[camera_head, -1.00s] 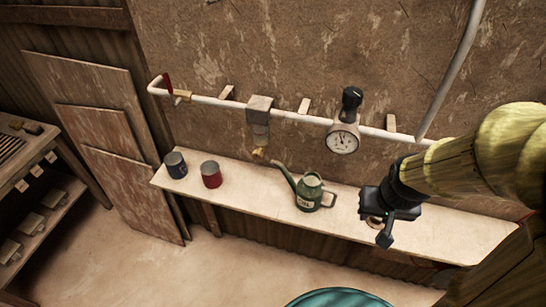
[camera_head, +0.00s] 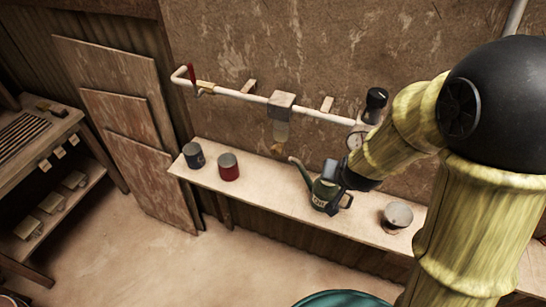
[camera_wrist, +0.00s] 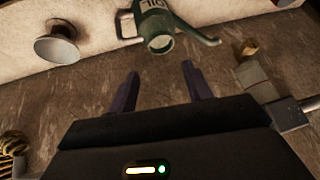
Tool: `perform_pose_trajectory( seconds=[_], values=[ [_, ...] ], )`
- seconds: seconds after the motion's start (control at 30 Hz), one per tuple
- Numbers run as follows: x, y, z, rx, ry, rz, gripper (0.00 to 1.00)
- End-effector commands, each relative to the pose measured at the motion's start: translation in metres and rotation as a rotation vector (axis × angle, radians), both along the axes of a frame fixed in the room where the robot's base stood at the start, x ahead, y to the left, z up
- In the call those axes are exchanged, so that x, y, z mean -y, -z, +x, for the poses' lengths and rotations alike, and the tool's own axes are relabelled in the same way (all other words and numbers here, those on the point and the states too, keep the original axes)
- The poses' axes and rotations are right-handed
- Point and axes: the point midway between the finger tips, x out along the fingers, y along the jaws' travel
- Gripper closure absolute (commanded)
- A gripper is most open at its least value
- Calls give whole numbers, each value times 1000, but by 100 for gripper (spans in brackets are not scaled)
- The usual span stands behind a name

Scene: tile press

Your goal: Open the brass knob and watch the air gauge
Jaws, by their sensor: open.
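A brass knob (camera_head: 277,149) sits under the grey block and clear bowl (camera_head: 281,118) on the white wall pipe. It also shows in the wrist view (camera_wrist: 248,48) at the upper right. The air gauge (camera_head: 354,141) is on the pipe to the right, mostly hidden by my arm, so its needle cannot be read. My gripper (camera_wrist: 159,70) is open with nothing between its fingers. In the head view it is in front of the green oil can, to the right of and below the brass knob, and apart from it.
The oil can (camera_wrist: 165,35) stands on the shelf (camera_head: 260,188) close to my gripper. A blue-grey tin (camera_head: 193,156) and a red tin (camera_head: 228,168) stand to the left, a round metal piece (camera_head: 397,216) to the right. A red-handled valve (camera_head: 192,74) is at the pipe's left end.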

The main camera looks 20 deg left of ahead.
Motion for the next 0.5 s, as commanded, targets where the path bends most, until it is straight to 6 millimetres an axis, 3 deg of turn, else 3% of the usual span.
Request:
perform_pose_trajectory(
  seconds=[0.03, 0.23, 0.37, 0.5],
  values=[
    [-23, 10, 6, 35, -7, 2, 50],
    [-94, 35, 24, 224, 27, -11, 50],
    [-132, 51, 21, 358, 48, -51, 50],
    [-166, 66, 3, 518, 63, -114, 50]
  ],
)
